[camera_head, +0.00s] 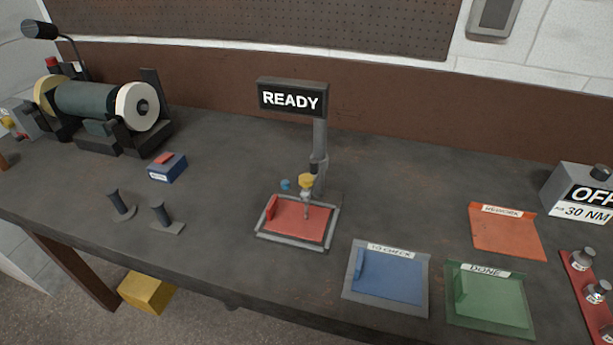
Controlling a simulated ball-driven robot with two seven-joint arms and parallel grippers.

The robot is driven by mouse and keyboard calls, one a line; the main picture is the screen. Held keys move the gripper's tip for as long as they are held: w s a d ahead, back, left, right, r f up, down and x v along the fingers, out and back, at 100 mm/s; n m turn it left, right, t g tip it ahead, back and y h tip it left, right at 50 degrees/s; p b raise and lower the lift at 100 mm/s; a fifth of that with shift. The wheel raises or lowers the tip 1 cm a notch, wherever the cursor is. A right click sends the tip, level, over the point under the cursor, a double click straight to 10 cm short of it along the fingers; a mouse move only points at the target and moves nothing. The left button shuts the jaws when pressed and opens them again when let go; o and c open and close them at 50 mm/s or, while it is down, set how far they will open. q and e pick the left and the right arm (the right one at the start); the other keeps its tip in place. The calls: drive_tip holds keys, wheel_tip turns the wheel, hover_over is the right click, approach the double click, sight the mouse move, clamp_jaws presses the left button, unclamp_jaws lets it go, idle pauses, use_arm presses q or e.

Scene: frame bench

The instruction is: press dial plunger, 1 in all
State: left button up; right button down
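A dial gauge stand with a grey post (319,150) rises at the back of a red plate in a grey frame (301,222), near the middle of the bench. A yellow round part, probably the dial head (307,180), sits low on the post, with a thin grey stem below it over the plate. A small blue knob (285,184) is just left of the yellow part; I cannot tell which part is the plunger. A black sign (292,97) on top of the post reads READY. Neither of my grippers is in view.
A bench grinder (95,107) stands at the back left, with a small blue box (167,167) and two dark pegs (118,203) in front. A blue tray (386,276), green DONE tray (489,294) and orange tray (507,232) lie right. A control box (581,194) reads OFF.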

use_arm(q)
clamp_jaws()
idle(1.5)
